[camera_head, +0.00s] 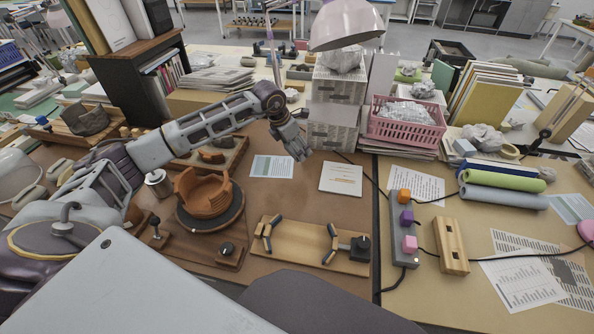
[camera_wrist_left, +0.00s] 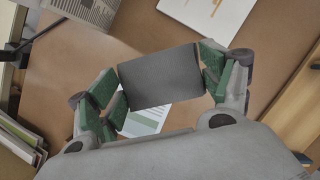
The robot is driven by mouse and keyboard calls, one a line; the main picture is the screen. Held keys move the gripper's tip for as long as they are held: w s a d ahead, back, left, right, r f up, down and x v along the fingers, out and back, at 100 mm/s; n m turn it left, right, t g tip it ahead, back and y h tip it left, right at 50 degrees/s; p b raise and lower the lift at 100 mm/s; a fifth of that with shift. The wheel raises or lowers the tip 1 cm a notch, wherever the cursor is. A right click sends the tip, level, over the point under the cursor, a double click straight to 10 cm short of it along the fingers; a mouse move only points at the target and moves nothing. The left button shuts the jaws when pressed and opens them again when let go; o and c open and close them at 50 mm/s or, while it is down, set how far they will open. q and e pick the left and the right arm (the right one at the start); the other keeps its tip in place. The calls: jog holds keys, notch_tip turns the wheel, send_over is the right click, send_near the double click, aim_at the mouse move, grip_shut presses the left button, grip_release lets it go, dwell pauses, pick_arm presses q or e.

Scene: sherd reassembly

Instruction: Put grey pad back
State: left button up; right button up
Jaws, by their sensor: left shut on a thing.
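The grey pad (camera_wrist_left: 160,77) is a dark flat rectangle in the left wrist view. My left gripper (camera_wrist_left: 163,82) is shut on it, with green finger pads at its left and right sides. In the head view my left gripper (camera_head: 293,146) hangs over the brown mat (camera_head: 270,205), left of a stack of white boxes. The pad cannot be made out there. A sheet with green print shows partly behind the pad in the wrist view. My right gripper is not in view.
An orange sherd pot (camera_head: 205,194) stands on a dark turntable at left. A wooden board with clamps (camera_head: 312,246) lies in front. Printed sheets (camera_head: 272,167) lie below the gripper. White boxes (camera_head: 335,105), a pink basket (camera_head: 408,125) and a lamp (camera_head: 345,25) stand behind.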

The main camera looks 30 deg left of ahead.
pick_arm(q)
send_over(299, 171)
jog(key=s, duration=0.1)
jog(key=shift+a+f, duration=0.15)
jog(key=shift+f, duration=1.05)
jog(key=shift+a+f, duration=0.15)
jog(key=shift+f, duration=1.05)
jog(key=shift+s, duration=0.1)
jog(key=shift+f, duration=2.5)
jog(key=shift+f, duration=0.1)
jog(key=o, duration=1)
jog(key=shift+c, duration=0.2)
jog(key=v, duration=1.2)
